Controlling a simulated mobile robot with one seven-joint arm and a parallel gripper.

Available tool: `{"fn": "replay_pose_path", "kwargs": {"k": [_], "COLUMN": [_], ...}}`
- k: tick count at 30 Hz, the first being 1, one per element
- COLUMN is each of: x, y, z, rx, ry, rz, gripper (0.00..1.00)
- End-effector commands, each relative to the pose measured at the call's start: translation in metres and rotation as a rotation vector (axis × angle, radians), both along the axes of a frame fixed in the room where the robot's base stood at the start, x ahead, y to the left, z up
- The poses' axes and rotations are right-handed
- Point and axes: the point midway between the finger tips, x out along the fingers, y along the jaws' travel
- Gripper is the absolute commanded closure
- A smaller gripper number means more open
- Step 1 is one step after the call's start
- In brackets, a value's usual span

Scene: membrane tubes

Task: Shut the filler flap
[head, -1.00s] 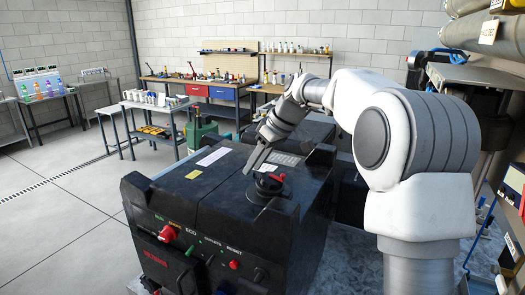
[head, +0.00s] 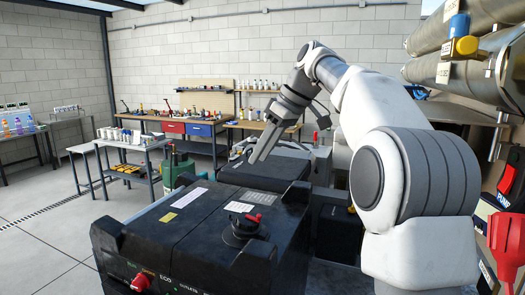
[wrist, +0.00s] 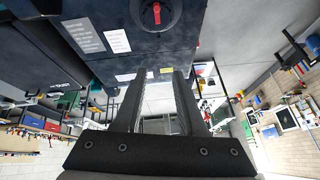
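A black generator-like machine (head: 150,240) stands in front of me. On its top is a round black filler fitting (head: 240,235) with a red lever (head: 253,218). I see no separate hinged flap, and cannot tell whether this fitting is open or shut. My gripper (head: 258,158) is in the air above and beyond the fitting, pointing down and touching nothing. In the wrist view, my gripper (wrist: 160,76) has its two fingers apart with nothing between them. The fitting shows there at the top edge (wrist: 171,25), partly cut off, with its red lever (wrist: 157,12).
A second black box (head: 265,172) stands behind the machine. A green canister (head: 178,168) is to its left. A white cart (head: 118,150) and workbenches (head: 175,125) stand farther back. Large grey tubes (head: 470,60) hang at upper right. The air above the machine is clear.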

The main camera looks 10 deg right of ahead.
Motion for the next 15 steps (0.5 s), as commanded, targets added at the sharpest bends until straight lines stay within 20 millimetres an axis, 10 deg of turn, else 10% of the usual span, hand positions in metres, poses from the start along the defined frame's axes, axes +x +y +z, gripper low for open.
{"fn": "replay_pose_path", "kwargs": {"k": [7,15], "x": [0.0000,-0.0022], "y": [-0.0005,0.0054], "z": [0.0003,-0.0038], "rx": [0.000,0.027], "ry": [0.000,0.048], "rz": [-0.001,-0.136], "gripper": [0.60,1.00]}}
